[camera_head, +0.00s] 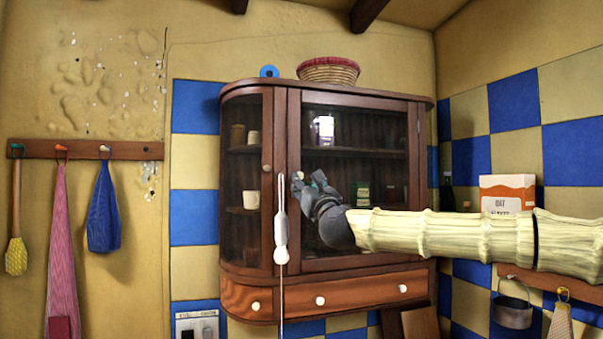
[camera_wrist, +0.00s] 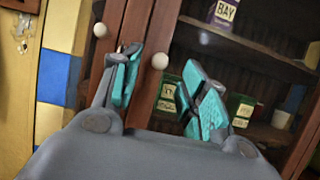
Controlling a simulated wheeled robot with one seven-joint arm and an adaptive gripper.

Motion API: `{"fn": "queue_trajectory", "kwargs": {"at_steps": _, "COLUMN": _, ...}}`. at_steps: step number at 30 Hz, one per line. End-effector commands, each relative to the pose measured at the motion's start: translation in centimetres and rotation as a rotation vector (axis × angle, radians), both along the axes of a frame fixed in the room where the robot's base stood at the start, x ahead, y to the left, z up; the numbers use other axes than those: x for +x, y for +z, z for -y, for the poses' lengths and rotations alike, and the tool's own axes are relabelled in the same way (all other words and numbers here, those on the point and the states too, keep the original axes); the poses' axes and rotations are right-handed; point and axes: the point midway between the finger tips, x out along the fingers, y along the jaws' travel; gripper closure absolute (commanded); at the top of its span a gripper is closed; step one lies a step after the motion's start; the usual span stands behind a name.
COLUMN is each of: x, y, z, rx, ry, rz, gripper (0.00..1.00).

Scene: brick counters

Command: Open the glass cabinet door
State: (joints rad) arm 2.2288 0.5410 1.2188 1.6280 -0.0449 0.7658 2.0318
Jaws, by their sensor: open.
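The dark wooden glass cabinet (camera_head: 280,305) hangs on the wall, with a front glass door and a curved glass side door. The front door (camera_head: 355,262) looks closed. Its pale round knob (camera_head: 298,176) is on its left edge; it also shows in the wrist view (camera_wrist: 160,61). A second knob (camera_head: 267,168) is on the side door, also in the wrist view (camera_wrist: 100,30). My gripper (camera_head: 306,184) is open at the front door's left edge, close to its knob. In the wrist view, the knob appears between the teal-padded fingers (camera_wrist: 163,83), beyond them; contact cannot be told.
A white pull cord (camera_head: 281,225) hangs in front of the cabinet's left part. Jars and boxes stand on the shelves behind the glass. An orange-white box (camera_head: 507,193) is at right.

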Motion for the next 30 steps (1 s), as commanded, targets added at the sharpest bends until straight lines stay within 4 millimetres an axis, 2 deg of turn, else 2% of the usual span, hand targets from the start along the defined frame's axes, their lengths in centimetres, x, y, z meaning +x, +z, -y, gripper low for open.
{"fn": "queue_trajectory", "kwargs": {"at_steps": 3, "x": 1.9, "y": 0.8, "z": -0.6, "rx": -0.002, "ry": 0.000, "rz": -0.004, "gripper": 0.57}}
{"fn": "queue_trajectory", "kwargs": {"at_steps": 9, "x": 3.8, "y": 1.6, "z": -1.2, "rx": -0.001, "ry": 0.000, "rz": -0.002, "gripper": 0.57}}
{"fn": "queue_trajectory", "kwargs": {"at_steps": 15, "x": 4.6, "y": 1.7, "z": -1.4, "rx": -0.002, "ry": 0.000, "rz": -0.003, "gripper": 0.57}}
{"fn": "queue_trajectory", "kwargs": {"at_steps": 23, "x": 4.7, "y": 1.7, "z": -1.4, "rx": -0.001, "ry": 0.000, "rz": -0.002, "gripper": 0.57}}
{"fn": "queue_trajectory", "kwargs": {"at_steps": 30, "x": 4.7, "y": 1.7, "z": -1.5, "rx": -0.001, "ry": 0.000, "rz": -0.002, "gripper": 0.98}}
